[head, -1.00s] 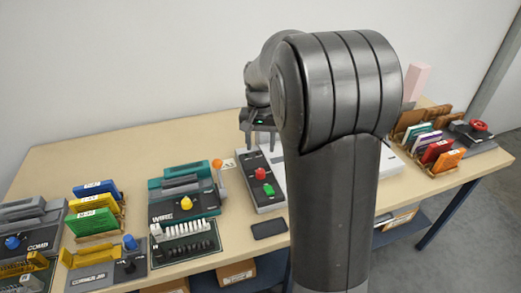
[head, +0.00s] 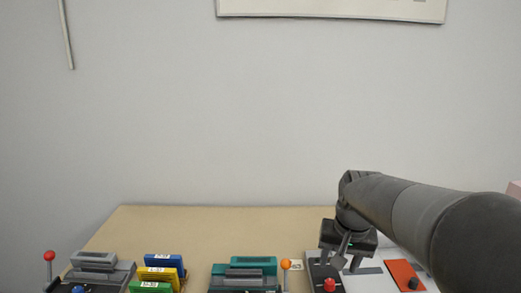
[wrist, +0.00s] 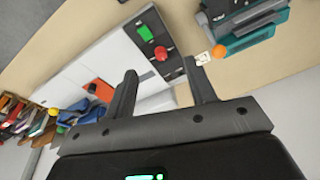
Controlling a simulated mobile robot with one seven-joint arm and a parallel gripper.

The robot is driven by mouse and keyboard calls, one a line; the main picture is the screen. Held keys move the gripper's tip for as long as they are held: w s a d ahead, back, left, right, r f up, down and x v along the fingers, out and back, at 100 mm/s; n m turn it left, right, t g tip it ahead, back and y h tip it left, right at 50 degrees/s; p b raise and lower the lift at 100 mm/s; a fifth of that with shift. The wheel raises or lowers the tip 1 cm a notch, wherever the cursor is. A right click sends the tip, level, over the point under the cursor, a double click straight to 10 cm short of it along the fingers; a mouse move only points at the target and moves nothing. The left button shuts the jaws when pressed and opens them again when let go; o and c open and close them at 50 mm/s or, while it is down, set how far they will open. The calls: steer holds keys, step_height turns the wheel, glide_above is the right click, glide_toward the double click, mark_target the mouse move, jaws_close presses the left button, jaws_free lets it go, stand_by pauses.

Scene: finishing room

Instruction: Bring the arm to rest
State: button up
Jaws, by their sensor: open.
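My gripper (head: 346,262) is at the right of the head view, above the machines on the table, with its fingers pointing down. In the wrist view my gripper (wrist: 162,88) shows two fingers spread apart with nothing between them. Below it is a dark control box with a red knob (head: 329,285); the wrist view also shows this red knob (wrist: 160,53) and a green button (wrist: 146,40). My arm reaches in from the right edge of the head view.
The wooden table (head: 200,222) is bare along its back. A teal machine (head: 243,274) with an orange-knobbed lever (head: 286,264) stands left of my gripper. Colored cards (head: 162,272) and a grey machine (head: 97,268) are farther left. A white unit with an orange panel (head: 404,274) is at right.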

steer(key=s+a+n+t, duration=0.2)
steer(key=s+n+t, duration=0.1)
steer(key=s, duration=1.2)
steer(key=shift+s+a+r, duration=0.25)
steer(key=shift+a+r, duration=0.1)
steer(key=shift+a, duration=0.05)
